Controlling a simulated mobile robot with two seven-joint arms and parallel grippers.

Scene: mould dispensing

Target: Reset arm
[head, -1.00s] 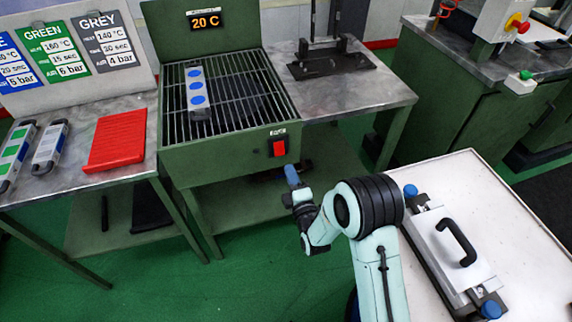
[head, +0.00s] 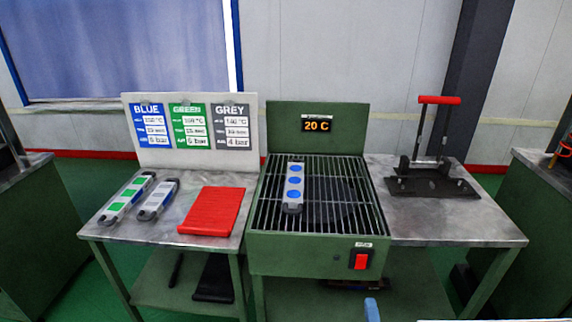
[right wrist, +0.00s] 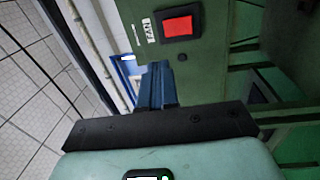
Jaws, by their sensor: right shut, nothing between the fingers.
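My right gripper (right wrist: 157,84) is shut and empty, its blue fingers together in the middle of the right wrist view. In the head view only its blue fingertips (head: 371,309) show at the bottom edge, below and in front of the green heater's switch. The rest of my right arm is out of the head view. The red switch (head: 361,261) on the heater front also shows close beyond the fingers in the right wrist view (right wrist: 178,25). My left gripper is in neither view.
The green heater (head: 300,254) reads 20 C. A mould with blue dots (head: 293,188) lies on its grill. On the left table are a green-marked mould (head: 127,197), a grey mould (head: 157,200) and a red pad (head: 211,211). A red-handled press (head: 430,175) stands right.

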